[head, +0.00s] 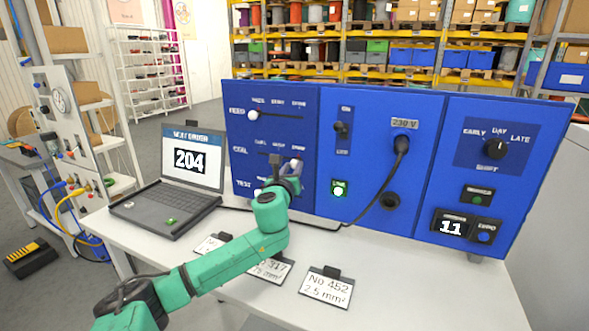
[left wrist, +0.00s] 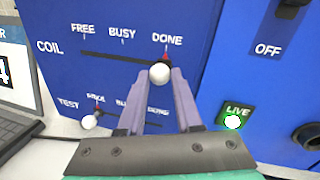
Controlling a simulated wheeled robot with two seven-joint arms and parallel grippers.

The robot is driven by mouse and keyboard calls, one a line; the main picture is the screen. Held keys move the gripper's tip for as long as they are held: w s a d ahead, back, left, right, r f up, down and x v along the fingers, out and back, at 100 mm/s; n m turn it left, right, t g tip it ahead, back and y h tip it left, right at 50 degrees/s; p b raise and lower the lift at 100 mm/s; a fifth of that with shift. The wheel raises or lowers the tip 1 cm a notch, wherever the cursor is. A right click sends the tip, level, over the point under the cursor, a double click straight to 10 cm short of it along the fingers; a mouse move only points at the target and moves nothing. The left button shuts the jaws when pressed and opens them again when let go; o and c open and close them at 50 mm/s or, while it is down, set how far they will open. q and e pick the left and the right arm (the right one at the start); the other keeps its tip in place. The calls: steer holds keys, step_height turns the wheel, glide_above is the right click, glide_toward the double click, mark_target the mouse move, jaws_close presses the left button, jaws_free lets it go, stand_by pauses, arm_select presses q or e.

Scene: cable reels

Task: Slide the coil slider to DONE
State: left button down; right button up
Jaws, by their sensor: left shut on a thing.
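The coil slider's white knob (left wrist: 160,72) stands at the right end of its slot, under the DONE label (left wrist: 167,40) in the left wrist view. My left gripper (left wrist: 161,78) is shut on this knob, one finger on each side. My right gripper is not in view.
The feed slider knob (head: 253,115) is above and the test slider knob (left wrist: 89,122) below, both at the left. A lit green LIVE button (head: 339,188) is to the right. A laptop (head: 170,185) and cards (head: 326,288) lie on the table.

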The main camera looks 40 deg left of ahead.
arm_select(q)
steer(key=c, duration=0.8)
jaws_free()
steer(key=shift+d, duration=0.15)
steer(key=shift+o, duration=1.1)
steer(key=shift+w+d, duration=0.1)
steer(key=shift+d, duration=0.05)
steer(key=shift+s+f, duration=0.15)
steer(key=shift+s, duration=0.25)
steer(key=b+v, duration=0.4)
steer(key=v, duration=0.9)
steer(key=shift+s+d, duration=0.2)
steer(key=shift+d, duration=0.25)
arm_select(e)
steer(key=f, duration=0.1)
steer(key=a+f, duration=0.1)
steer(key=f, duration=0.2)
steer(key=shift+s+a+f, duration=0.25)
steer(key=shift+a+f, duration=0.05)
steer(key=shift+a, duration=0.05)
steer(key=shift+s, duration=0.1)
